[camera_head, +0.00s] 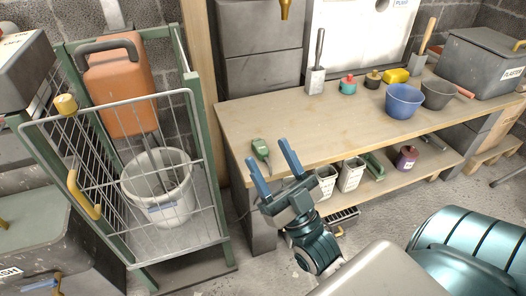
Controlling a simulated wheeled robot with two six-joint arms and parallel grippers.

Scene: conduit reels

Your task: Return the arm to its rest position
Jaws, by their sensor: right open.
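My right gripper (273,166) is in the middle of the head view, in front of the workbench (300,125) near its front left corner. Its two blue fingers are spread apart and nothing shows between them. The teal and grey arm behind it reaches in from the bottom right. A small green tool (260,149) lies on the bench top just beyond the fingers. I cannot tell whether the fingertips are over the bench edge or short of it. My left gripper does not show.
A wire cage (118,109) with an orange container (117,83) and a white bucket (172,205) stands at the left. A blue bowl (404,101), a grey bowl (437,94) and small pots sit toward the bench's right. White containers stand on the lower shelf (384,184).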

